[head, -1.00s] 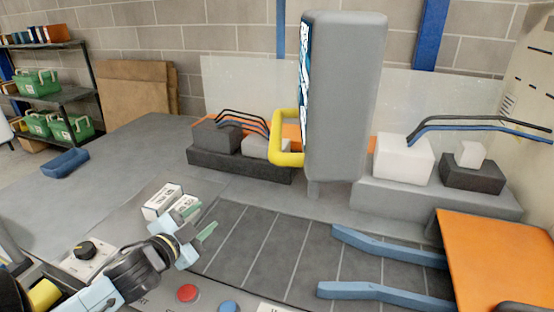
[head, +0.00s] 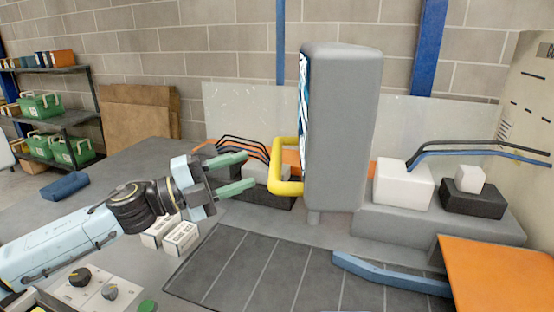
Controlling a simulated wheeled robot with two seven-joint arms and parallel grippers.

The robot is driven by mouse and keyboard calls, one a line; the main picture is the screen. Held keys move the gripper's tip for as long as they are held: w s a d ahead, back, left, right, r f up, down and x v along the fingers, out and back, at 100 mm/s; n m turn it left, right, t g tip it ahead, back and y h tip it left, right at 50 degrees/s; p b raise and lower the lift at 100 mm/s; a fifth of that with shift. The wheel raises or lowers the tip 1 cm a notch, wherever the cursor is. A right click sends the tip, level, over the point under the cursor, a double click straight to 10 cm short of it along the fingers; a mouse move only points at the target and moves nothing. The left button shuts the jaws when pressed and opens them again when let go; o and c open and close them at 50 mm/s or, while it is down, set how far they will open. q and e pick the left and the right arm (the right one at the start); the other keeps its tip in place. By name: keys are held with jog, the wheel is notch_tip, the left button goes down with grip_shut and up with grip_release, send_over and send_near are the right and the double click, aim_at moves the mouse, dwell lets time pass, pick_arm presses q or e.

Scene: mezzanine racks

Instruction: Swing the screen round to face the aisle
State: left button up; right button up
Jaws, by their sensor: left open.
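The screen (head: 343,135) is a tall grey upright housing on a short post at the back of the bench. Its display face (head: 303,100) shows only as a thin blue and white strip on its left edge, so it is seen nearly edge-on. A yellow handle (head: 286,188) sticks out from its left side. My left gripper (head: 240,173) is open, its two green fingers pointing right towards the handle. The fingers look short of the handle, with nothing between them. My right gripper is not in view.
White and dark blocks with cables (head: 404,184) stand right of the screen. Small white boxes (head: 181,236) lie below my left arm. A blue rail (head: 390,274) and an orange panel (head: 500,273) are at front right. The dark ribbed mat (head: 290,272) is clear.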

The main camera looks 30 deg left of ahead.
aim_at(277, 159)
pick_arm(q)
jog(key=p+x, duration=0.1)
jog(key=x, duration=0.6)
jog(key=shift+r, duration=0.1)
jog(key=shift+w+d+p, duration=0.35)
jog(key=shift+w+p, duration=0.05)
jog(key=shift+w, duration=0.05)
jog(key=shift+c, duration=0.2)
grip_shut()
